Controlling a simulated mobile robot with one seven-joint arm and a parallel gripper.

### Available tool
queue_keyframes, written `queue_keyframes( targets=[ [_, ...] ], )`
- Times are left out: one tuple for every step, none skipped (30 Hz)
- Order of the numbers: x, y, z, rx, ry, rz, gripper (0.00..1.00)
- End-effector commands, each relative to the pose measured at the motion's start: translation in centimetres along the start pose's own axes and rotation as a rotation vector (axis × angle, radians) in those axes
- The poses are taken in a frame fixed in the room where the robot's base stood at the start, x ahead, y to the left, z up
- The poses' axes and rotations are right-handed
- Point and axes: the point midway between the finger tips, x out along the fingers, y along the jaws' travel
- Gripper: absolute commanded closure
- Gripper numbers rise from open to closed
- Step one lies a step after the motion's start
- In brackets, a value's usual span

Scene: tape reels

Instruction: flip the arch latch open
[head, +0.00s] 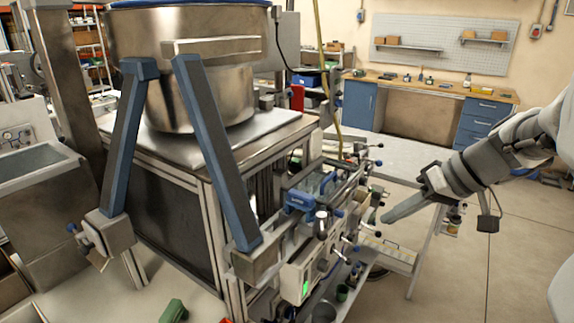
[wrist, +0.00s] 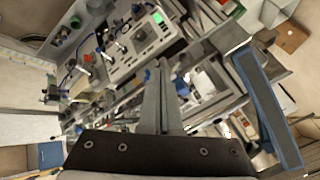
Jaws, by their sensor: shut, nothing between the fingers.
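My gripper (head: 386,219) is shut and empty, reaching in from the right in the head view. Its tip is in the air to the right of the tape machine's front panel. In the wrist view my shut fingers (wrist: 158,70) point towards the panel's edge. A large blue-and-grey arch (head: 213,140) with slanted legs stands around the steel drum in the head view. One of its bars (wrist: 268,105) shows at the right of the wrist view. A small blue block (head: 300,200) sits on the machine's front. I cannot tell which part is the arch latch.
The machine's front carries several levers and knobs, with a box with a green light (head: 305,284) below. A steel drum (head: 190,60) sits on the cabinet. Open floor (head: 490,265) lies to the right.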

Motion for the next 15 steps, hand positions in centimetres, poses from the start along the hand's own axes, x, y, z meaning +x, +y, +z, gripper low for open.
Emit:
queue_keyframes(
  targets=[
    [0.0, 0.6, -0.2, -0.002, 0.009, -0.005, 1.00],
    [0.0, 0.8, -0.4, -0.005, 0.013, -0.008, 1.00],
    [0.0, 1.0, -0.5, -0.008, 0.017, -0.011, 1.00],
    [0.1, 1.1, -0.5, -0.011, 0.019, -0.012, 1.00],
    [0.2, 1.1, -0.6, -0.013, 0.020, -0.013, 1.00],
    [0.6, 1.1, -0.6, -0.014, 0.020, -0.014, 1.00],
    [0.9, 1.1, -0.6, -0.014, 0.020, -0.015, 1.00],
    [1.3, 1.0, -0.6, -0.014, 0.019, -0.017, 1.00],
    [1.9, 1.0, -0.6, -0.013, 0.017, -0.016, 1.00],
    [2.4, 1.0, -0.6, -0.013, 0.016, -0.016, 1.00],
    [3.0, 0.9, -0.6, -0.013, 0.015, -0.017, 1.00],
    [3.8, 0.9, -0.6, -0.013, 0.016, -0.017, 1.00],
    [4.5, 0.9, -0.6, -0.013, 0.016, -0.017, 1.00],
    [5.1, 0.9, -0.6, -0.014, 0.014, -0.017, 1.00],
    [6.0, 0.9, -0.6, -0.012, 0.014, -0.016, 1.00]
  ],
)
